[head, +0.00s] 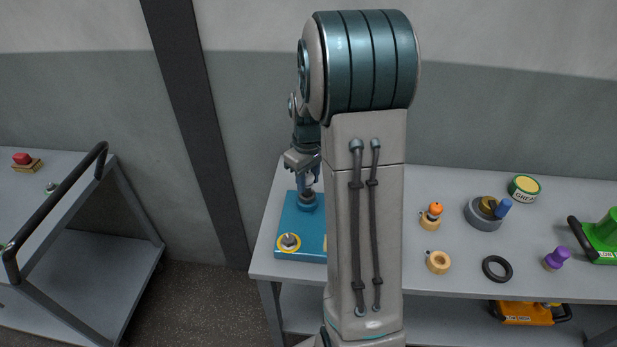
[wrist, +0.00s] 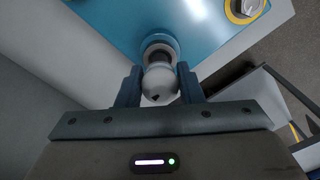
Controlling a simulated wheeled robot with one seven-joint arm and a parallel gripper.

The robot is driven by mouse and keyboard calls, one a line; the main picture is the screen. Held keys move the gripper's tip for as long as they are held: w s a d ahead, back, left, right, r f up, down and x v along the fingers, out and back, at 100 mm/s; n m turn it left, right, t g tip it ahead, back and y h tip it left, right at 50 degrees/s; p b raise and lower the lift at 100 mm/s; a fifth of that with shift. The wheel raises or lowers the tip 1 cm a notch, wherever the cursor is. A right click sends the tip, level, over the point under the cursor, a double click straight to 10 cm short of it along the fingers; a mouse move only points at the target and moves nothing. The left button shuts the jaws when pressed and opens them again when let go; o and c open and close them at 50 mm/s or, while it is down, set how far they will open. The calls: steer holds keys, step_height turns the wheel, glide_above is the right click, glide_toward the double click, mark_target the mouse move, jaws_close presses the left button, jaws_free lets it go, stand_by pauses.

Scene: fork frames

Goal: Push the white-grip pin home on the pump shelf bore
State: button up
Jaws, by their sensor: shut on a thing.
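My gripper (wrist: 160,92) is shut on the white-grip pin (wrist: 160,82), with one finger on each side of its round white grip. The pin lines up with a blue collar (wrist: 161,42) on the blue plate (wrist: 110,18) in the wrist view. How deep the pin sits in the bore is hidden by the grip. In the head view my gripper (head: 306,181) points down over the blue collar (head: 307,202) at the back of the blue plate (head: 284,222). My own arm covers the plate's right part.
A yellow-ringed knob (head: 289,242) stands at the plate's front left. To the right on the grey table are an orange-topped pin (head: 435,209), a tan ring (head: 438,262), a black ring (head: 497,268), a grey round holder (head: 484,220) and a purple knob (head: 556,258). A cart (head: 75,235) stands left.

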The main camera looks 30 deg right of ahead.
steer(key=shift+f+b, duration=1)
steer(key=shift+f, duration=0.45)
steer(key=o, duration=1.9)
steer(key=shift+r, duration=0.1)
steer(key=shift+r+p, duration=2.5)
steer(key=shift+r, duration=0.95)
jaws_close()
